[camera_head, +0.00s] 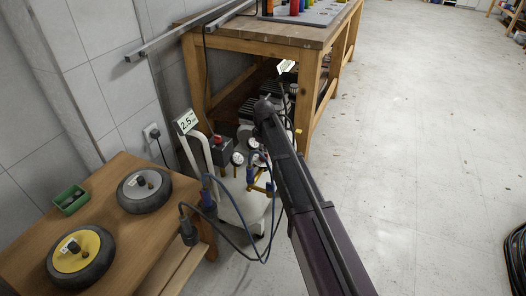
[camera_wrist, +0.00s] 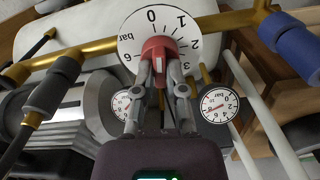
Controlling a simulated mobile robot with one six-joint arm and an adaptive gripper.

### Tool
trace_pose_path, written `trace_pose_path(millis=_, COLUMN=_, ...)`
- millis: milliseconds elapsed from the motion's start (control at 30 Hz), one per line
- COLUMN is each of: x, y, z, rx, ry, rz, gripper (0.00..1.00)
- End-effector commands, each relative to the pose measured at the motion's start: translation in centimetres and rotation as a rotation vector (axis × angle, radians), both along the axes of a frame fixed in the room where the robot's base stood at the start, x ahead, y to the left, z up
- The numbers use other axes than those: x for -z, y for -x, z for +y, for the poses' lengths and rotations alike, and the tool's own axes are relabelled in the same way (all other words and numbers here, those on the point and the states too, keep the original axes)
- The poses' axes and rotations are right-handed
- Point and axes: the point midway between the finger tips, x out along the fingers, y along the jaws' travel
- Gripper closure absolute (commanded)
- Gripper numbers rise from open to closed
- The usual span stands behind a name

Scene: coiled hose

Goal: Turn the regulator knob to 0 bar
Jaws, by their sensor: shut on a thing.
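The red regulator knob (camera_wrist: 158,44) sits in front of a round white dial (camera_wrist: 130,42) marked in bar, seen in the wrist view. On the dial, 0 is at the top and 1 at the upper right, with higher numbers following clockwise. My gripper (camera_wrist: 160,60) is shut on the knob, one finger on each side. The knob's upper end points up and slightly right, around between 0 and 1; its exact mark is hard to read. In the head view my arm hides the gripper and most of the regulator on the compressor (camera_head: 244,208).
Two small gauges (camera_wrist: 219,104) flank my fingers, near brass pipes (camera_wrist: 208,24) and blue fittings (camera_wrist: 289,32). A sign reading 2.5 (camera_head: 187,122) stands behind the compressor. A low wooden table (camera_head: 130,235) with wheels is left, a workbench (camera_head: 300,35) behind. The floor (camera_head: 430,130) at right is mostly clear.

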Motion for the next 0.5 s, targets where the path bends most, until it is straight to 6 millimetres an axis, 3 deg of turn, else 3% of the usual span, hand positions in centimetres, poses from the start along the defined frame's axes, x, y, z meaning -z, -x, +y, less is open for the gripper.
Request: trace_pose_path(millis=500, x=0.03, y=-0.01, z=-0.10, rx=-0.178, ry=0.001, rz=0.000, gripper=1.00)
